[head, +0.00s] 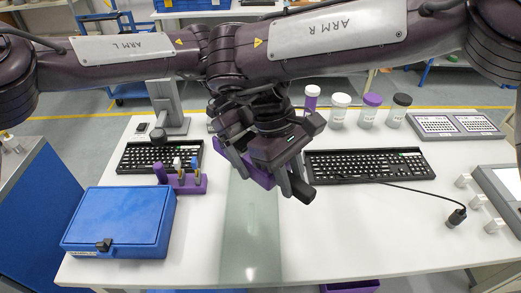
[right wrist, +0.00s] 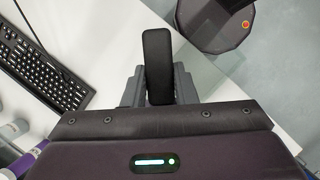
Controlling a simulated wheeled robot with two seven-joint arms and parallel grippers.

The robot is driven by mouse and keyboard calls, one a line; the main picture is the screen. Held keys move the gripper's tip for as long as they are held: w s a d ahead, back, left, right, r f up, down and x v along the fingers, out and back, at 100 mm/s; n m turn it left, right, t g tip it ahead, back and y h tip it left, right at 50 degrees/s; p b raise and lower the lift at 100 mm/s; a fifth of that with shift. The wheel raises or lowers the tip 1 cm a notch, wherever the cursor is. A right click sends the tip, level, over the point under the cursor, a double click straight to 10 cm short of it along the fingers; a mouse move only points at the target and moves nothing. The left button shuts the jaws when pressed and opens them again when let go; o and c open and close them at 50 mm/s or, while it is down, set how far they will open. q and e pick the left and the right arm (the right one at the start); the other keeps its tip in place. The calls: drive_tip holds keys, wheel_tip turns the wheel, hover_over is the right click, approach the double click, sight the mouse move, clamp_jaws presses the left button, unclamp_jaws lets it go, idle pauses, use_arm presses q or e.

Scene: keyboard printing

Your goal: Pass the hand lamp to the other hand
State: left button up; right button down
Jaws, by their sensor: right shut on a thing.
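The hand lamp (head: 304,194) is a dark bar held between the fingers of my right gripper (head: 296,184), above the middle of the table. In the right wrist view the lamp (right wrist: 157,68) stands as a black, rounded bar between the two grey fingers. My right gripper (right wrist: 158,88) is shut on it. My left gripper (head: 234,124) is close beside the right one in the head view, largely hidden behind the crossing arms. Its fingers cannot be made out clearly.
A white table (head: 330,235) carries a blue case (head: 120,222), a purple holder (head: 185,186) with small tools, two keyboards (head: 370,165) (head: 140,157) and several lidded jars (head: 340,110). A cabled black plug (head: 457,216) lies at right. The front middle is clear.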

use_arm(q)
drive_tip(key=c, duration=1.2)
use_arm(e)
drive_tip(key=shift+a, duration=0.1)
use_arm(q)
drive_tip(key=shift+r, duration=0.1)
use_arm(e)
drive_tip(key=c, duration=1.1)
unclamp_jaws()
drive_tip(key=shift+r, duration=0.1)
